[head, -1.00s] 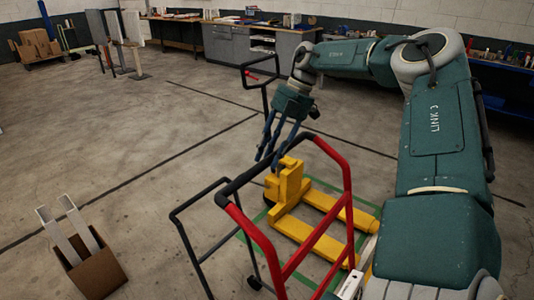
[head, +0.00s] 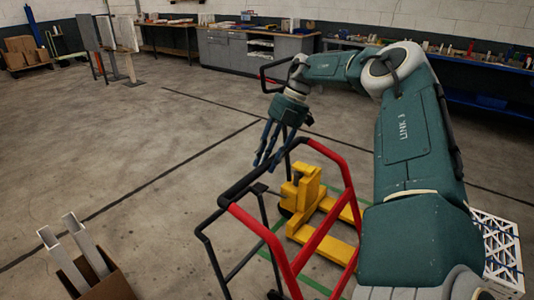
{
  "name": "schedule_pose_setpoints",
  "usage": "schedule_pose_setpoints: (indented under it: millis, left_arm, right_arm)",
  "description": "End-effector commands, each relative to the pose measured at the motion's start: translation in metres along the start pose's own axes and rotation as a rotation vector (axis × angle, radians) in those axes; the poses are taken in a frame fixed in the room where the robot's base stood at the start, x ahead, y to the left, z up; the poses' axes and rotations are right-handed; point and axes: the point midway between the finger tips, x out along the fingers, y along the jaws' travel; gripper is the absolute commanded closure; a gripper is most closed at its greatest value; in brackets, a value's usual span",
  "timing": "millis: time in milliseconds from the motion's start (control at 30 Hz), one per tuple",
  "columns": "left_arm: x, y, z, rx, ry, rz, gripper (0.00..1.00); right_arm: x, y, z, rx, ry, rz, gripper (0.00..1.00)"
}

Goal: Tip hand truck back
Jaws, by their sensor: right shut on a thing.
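The hand truck stands in the lower middle of the head view, with a red tubular frame (head: 267,243) and a black top handle bar (head: 240,185). My right gripper (head: 263,163) reaches down to the black bar from above, with its dark fingers shut on it. The lower end of the hand truck is cut off by the bottom edge, so its wheels and toe plate cannot be made out clearly. My left gripper is not in view.
A yellow pallet jack (head: 303,194) stands just behind the hand truck, on a green-marked floor area. An open cardboard box (head: 108,287) with pale lengths in it is at lower left. A white lattice crate (head: 497,248) is at right.

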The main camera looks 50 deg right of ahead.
Motion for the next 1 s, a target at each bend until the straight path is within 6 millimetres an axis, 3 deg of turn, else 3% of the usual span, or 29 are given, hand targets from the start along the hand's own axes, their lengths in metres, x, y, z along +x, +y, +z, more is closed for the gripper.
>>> schedule_pose_setpoints:
  millis: [33, 167, 200, 267, 467, 567, 667, 1000]
  left_arm:
    - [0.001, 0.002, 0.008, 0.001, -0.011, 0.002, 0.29]
    - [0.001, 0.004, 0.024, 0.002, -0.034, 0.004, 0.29]
    - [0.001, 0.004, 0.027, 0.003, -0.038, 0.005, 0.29]
    - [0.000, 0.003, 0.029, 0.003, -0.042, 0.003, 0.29]
    - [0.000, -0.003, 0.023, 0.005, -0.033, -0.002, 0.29]
    - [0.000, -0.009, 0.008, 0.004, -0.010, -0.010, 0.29]
    - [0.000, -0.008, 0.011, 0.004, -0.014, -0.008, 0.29]
    - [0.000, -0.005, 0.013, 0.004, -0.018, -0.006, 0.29]
  right_arm:
    - [0.011, -0.013, 0.003, 0.008, 0.007, -0.033, 1.00]
    - [0.011, -0.015, 0.003, 0.010, 0.007, -0.037, 1.00]
    - [0.011, -0.015, 0.003, 0.010, 0.007, -0.038, 0.62]
    - [0.011, -0.015, 0.003, 0.010, 0.008, -0.038, 0.51]
    - [0.008, -0.011, 0.002, 0.007, 0.006, -0.029, 0.51]
    - [0.006, -0.010, 0.002, 0.006, 0.005, -0.026, 0.51]
    - [-0.001, -0.009, 0.002, 0.006, 0.005, -0.025, 0.51]
    - [-0.070, -0.006, 0.006, 0.010, 0.001, -0.027, 0.51]
